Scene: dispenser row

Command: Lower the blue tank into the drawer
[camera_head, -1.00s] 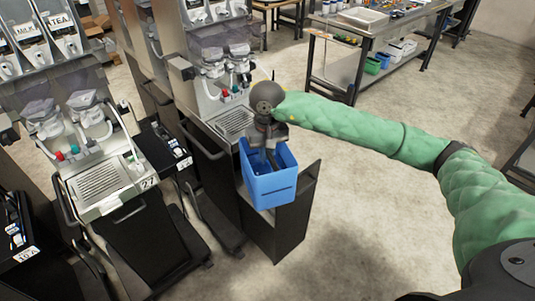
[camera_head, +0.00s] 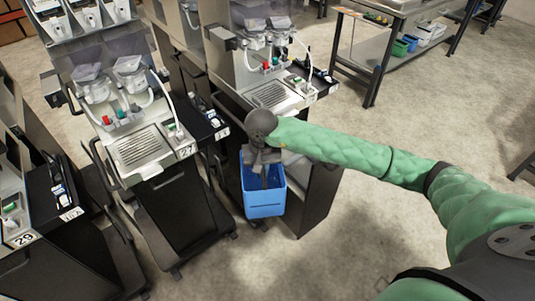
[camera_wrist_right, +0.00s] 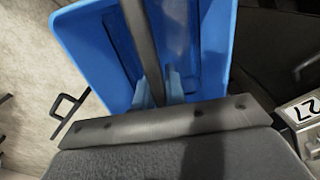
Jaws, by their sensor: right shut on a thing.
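The blue tank (camera_head: 264,201) is an open-topped blue bin in the middle of the head view, at the front of a black dispenser cabinet. The drawer (camera_head: 318,195) shows as a black panel pulled out at the cabinet's front, right of the tank. The tank hides much of it, so I cannot tell how deep the tank sits. My left gripper is out of view.
A dispenser (camera_head: 268,95) stands directly behind the tank. Another dispenser numbered 27 (camera_head: 140,150) stands to the left, with a third at the far left. A workbench (camera_head: 385,40) is at the back right. The floor (camera_head: 400,150) right of the cabinet is clear.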

